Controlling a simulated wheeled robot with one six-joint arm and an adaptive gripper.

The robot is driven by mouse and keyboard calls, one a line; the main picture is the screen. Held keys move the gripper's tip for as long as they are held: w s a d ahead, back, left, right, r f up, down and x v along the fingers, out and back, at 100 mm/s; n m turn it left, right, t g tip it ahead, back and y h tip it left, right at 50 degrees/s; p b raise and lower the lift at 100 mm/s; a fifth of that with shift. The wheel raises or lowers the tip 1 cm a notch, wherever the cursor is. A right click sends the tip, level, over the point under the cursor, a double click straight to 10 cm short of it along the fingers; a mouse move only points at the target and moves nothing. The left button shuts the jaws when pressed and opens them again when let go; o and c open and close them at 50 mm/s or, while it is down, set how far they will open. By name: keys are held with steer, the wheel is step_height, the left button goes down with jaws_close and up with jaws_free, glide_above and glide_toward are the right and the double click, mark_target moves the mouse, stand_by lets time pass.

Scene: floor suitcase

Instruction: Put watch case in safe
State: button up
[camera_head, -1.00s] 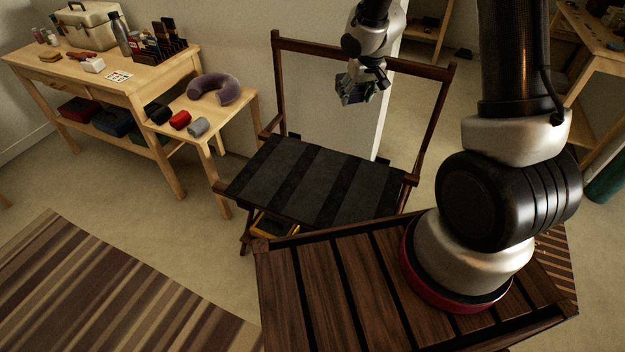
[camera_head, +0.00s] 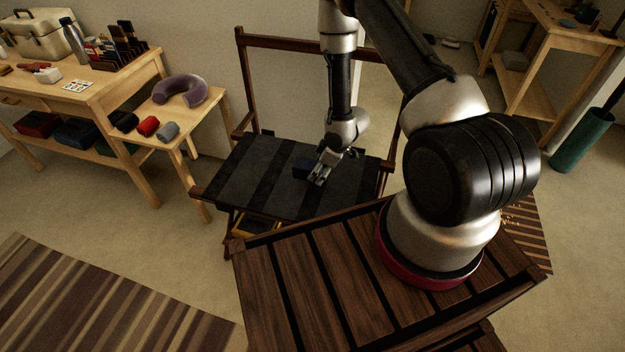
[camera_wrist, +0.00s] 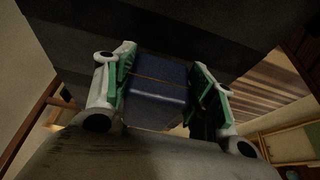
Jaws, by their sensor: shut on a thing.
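The watch case appears to be a dark blue box (camera_wrist: 158,88) with a thin brown line around it, held between the green-padded fingers of my gripper (camera_wrist: 162,62) in the wrist view. In the head view my gripper (camera_head: 319,180) is low over the striped black seat of the folding chair (camera_head: 255,180), with the dark box (camera_head: 302,168) at its left side. I cannot tell whether the box touches the seat. I cannot make out a safe in either view.
A small wooden table (camera_head: 205,108) with a purple neck pillow (camera_head: 181,91) and small rolls stands left of the chair. A workbench (camera_head: 120,75) is beyond it. The slatted wooden top (camera_head: 310,275) is before the chair. A striped rug (camera_head: 90,300) lies front left.

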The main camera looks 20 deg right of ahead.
steer(key=shift+f, duration=2.8)
steer(key=o, duration=1.2)
steer(key=shift+f, duration=0.1)
steer(key=shift+c, duration=0.2)
